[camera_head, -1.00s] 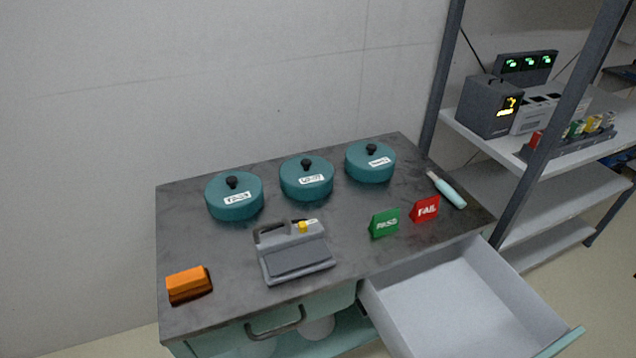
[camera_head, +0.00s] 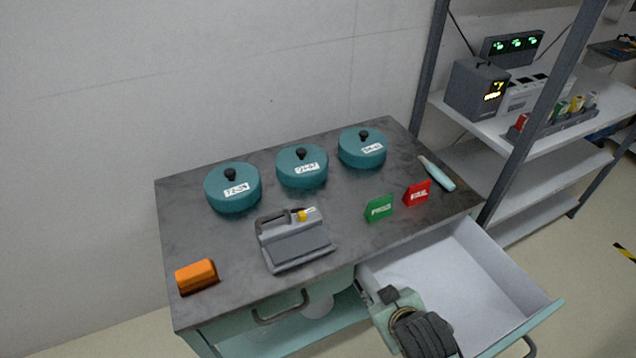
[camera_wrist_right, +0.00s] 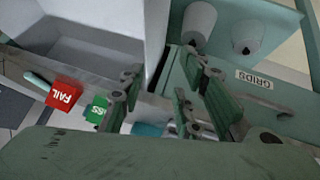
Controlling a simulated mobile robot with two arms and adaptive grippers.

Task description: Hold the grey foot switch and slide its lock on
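The grey foot switch (camera_head: 297,250) stands on the dark top of the cart, left of the middle. It has a dark sloping pedal, a handle at its back left and a small yellow slider (camera_head: 301,215) at its top back. My right gripper (camera_head: 372,290) is low in the head view, at the cart's front by the open drawer, apart from the switch. In the right wrist view its fingers (camera_wrist_right: 165,95) are spread with nothing between them. My left gripper is not in view.
Teal lidded pots (camera_head: 302,166) stand along the back. A green sign (camera_head: 379,208), a red FAIL sign (camera_head: 417,193) and a pale-handled tool (camera_head: 437,174) are at right. An orange block (camera_head: 196,276) is front left. The open drawer (camera_head: 450,275) juts out at the front.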

